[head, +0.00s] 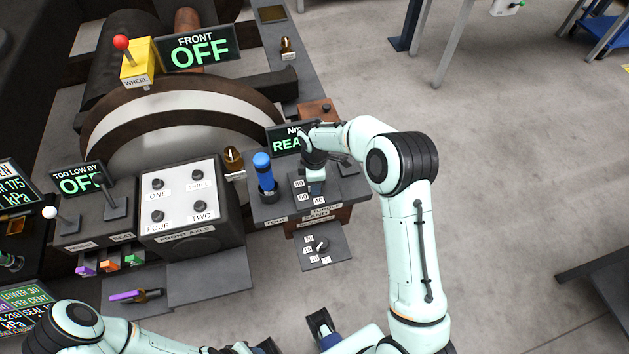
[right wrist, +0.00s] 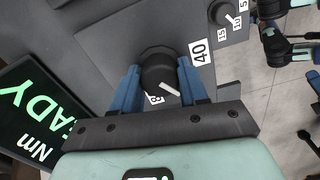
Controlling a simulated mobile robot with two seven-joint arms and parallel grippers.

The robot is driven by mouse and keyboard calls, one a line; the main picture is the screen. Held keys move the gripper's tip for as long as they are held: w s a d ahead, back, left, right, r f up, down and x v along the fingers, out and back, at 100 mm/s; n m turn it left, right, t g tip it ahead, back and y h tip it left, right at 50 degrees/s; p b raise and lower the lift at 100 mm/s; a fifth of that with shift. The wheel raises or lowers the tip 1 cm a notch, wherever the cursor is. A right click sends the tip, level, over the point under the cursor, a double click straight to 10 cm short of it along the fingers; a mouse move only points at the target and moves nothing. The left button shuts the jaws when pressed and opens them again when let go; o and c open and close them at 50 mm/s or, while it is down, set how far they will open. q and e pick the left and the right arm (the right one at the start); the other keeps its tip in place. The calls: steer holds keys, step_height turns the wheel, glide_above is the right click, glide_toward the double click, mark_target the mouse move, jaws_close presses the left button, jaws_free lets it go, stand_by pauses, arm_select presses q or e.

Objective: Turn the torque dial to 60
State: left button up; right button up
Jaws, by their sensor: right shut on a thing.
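The torque dial is a black round knob with a white pointer (right wrist: 158,72) in the right wrist view. My right gripper (right wrist: 165,88) is shut on it, one blue finger on each side. The pointer aims between the 40 label (right wrist: 200,52) and a second label, partly hidden, at the knob's lower edge. In the head view my right gripper (head: 316,184) is over the dial's panel and covers the knob; several number labels show around it.
A lit Nm READY display (head: 283,141) stands behind the dial. A blue-handled tool (head: 264,172) stands upright at its left. A smaller dial (head: 321,243) sits on a lower panel in front. The FRONT AXLE box (head: 190,208) is further left. Open floor lies at right.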

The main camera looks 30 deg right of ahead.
steer(key=shift+m, duration=1.1)
steer(key=o, duration=1.1)
steer(key=shift+c, duration=0.2)
step_height(320, 180, up, 14)
steer(key=shift+f+p, duration=0.25)
steer(key=shift+p, duration=0.15)
